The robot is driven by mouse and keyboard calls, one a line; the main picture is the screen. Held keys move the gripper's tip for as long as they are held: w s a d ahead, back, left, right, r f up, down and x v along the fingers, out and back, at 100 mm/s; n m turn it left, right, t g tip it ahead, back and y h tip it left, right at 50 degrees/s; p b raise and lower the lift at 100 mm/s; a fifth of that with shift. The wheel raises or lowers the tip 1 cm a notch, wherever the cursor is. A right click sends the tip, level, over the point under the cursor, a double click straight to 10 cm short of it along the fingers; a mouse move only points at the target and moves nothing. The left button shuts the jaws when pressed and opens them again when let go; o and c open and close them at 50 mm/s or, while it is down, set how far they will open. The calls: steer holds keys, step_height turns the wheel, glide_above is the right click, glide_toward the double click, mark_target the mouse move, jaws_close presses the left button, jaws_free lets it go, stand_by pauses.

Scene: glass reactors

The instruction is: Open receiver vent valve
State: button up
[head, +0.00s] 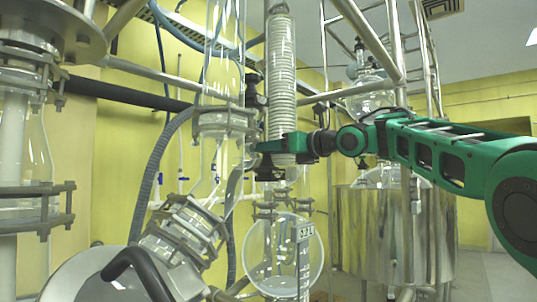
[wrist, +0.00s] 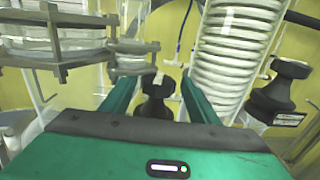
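My gripper (wrist: 160,90) is open in the wrist view, its two green fingers apart. A black valve knob (wrist: 158,100) stands between the fingers, with gaps visible on both sides. A second black knob (wrist: 278,92) with a white label is to the right, outside the fingers. No text in view tells which knob is the receiver vent valve. In the head view my gripper (head: 262,148) is in front of the lower end of the coiled condenser and hides most of the knob area. A round glass receiver (head: 270,258) with a label hangs below it.
The white ribbed condenser (wrist: 232,55) stands close behind the right finger. A metal flange clamp with bolts (wrist: 75,50) is close at the left finger. A steel vessel (head: 355,235) and metal frame poles are to the right in the head view.

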steer(key=shift+s+a+r+m+t+h, duration=0.25)
steer(key=shift+a+r+m+t+h, duration=0.05)
steer(key=shift+a+r+m+t, duration=0.1)
steer(key=shift+s+a+r+t+h, duration=0.1)
steer(key=shift+s+t+h, duration=0.05)
steer(key=shift+t+h, duration=0.2)
steer(key=shift+w+a+f+m+t+h, duration=0.3)
steer(key=shift+w+f+m+t+h, duration=0.15)
steer(key=shift+w+m+h, duration=0.3)
steer(key=shift+s+d+m+t, duration=0.1)
steer(key=shift+m+t, duration=0.15)
steer(key=shift+t, duration=0.05)
steer(key=shift+d+m+h, duration=0.15)
steer(key=shift+m+h, duration=0.15)
steer(key=shift+h, duration=0.2)
steer(key=shift+f+m+t+h, duration=0.2)
steer(key=shift+m+t+h, duration=0.25)
steer(key=shift+h, duration=0.25)
